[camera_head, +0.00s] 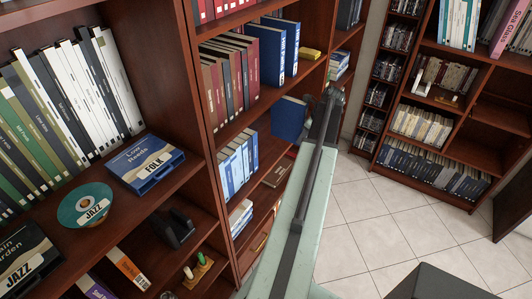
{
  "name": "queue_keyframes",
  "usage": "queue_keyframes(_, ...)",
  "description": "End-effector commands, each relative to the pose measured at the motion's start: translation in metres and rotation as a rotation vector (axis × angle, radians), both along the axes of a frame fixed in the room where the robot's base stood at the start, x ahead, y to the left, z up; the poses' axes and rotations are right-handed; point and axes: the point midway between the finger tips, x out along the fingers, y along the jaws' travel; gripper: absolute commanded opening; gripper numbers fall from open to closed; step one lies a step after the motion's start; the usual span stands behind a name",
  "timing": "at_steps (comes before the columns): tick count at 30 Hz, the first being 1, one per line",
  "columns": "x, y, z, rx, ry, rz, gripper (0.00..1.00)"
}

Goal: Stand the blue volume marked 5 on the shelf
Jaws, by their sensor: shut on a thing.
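A dark blue book (289,118) is held upright, slightly tilted, in front of the left bookcase, just right of a row of light blue volumes. No number can be read on it from here. My gripper (311,112) is at the far end of my pale green arm and is shut on this book; the arm's end partly hides the jaws. The shelf (262,190) with the light blue volumes (238,160) has bare board to the right of the row. Whether the book touches the shelf cannot be told.
Brown and blue books (266,55) fill the shelf above. Another bookcase (455,100) stands across the tiled floor (370,215), which is clear.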

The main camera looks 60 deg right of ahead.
Motion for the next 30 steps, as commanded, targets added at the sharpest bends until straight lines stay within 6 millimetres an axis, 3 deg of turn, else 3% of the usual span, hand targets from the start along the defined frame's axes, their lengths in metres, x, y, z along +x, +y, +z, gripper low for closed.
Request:
queue_keyframes(6, 0.049, 0.041, 0.0, 0.0, -0.002, 0.003, 0.0)
queue_keyframes(16, 0.098, 0.079, 0.0, -0.001, -0.002, 0.003, 0.0)
queue_keyframes(24, 0.102, 0.081, -0.031, 0.0, -0.002, -0.001, 0.0)
queue_keyframes(30, 0.102, 0.082, -0.032, 0.0, -0.002, 0.0, 0.0)
